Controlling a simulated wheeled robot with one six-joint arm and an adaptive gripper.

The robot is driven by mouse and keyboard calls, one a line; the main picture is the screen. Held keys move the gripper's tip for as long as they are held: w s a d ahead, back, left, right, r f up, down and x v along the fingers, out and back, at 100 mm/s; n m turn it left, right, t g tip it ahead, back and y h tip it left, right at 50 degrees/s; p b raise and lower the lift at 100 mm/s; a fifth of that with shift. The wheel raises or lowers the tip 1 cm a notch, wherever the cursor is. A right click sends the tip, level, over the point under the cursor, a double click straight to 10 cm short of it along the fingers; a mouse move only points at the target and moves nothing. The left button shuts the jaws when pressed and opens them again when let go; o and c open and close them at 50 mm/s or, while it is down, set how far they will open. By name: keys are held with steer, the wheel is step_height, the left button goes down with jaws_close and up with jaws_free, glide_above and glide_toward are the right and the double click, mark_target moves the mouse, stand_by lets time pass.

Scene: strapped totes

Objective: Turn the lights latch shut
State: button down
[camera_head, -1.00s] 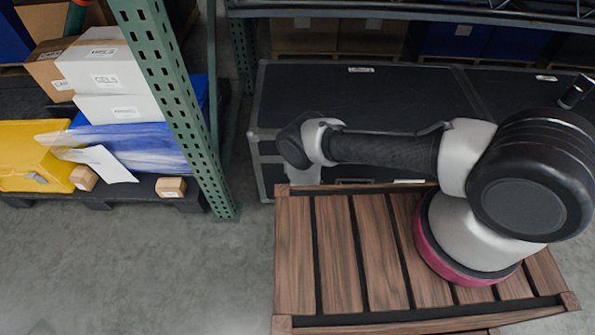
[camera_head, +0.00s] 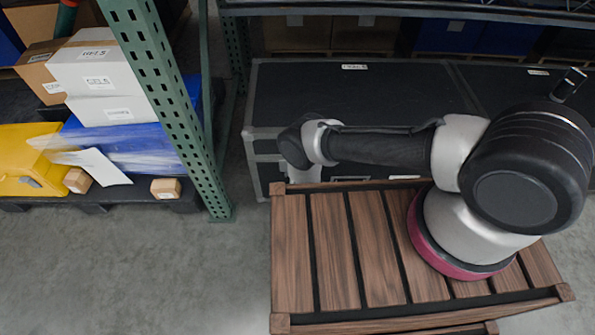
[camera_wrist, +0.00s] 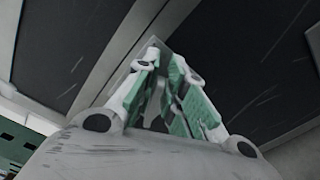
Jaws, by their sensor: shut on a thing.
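Two black flight cases with grey metal edging stand side by side in the head view, a left case (camera_head: 340,100) and a right case (camera_head: 500,82). Their small white labels are too small to read surely. In the wrist view my gripper (camera_wrist: 163,62) has its green-and-white fingers closed together at a grey metal edge of a black case panel (camera_wrist: 75,45). They are shut on a latch, which the fingers almost wholly hide; its angle cannot be told. The gripper itself is hidden in the head view, where my arm reaches the front of the left case.
A slatted wooden platform (camera_head: 330,240) lies under my arm, close before the cases. A green perforated rack post (camera_head: 165,85) stands left of them. A pallet further left holds boxes (camera_head: 97,75) and a yellow bag (camera_head: 22,165). Grey floor is clear at lower left.

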steer(key=shift+f, duration=0.1)
stand_by(0.3)
steer(key=c, duration=1.6)
jaws_free()
step_height(320, 180, up, 10)
steer(key=shift+r, duration=0.1)
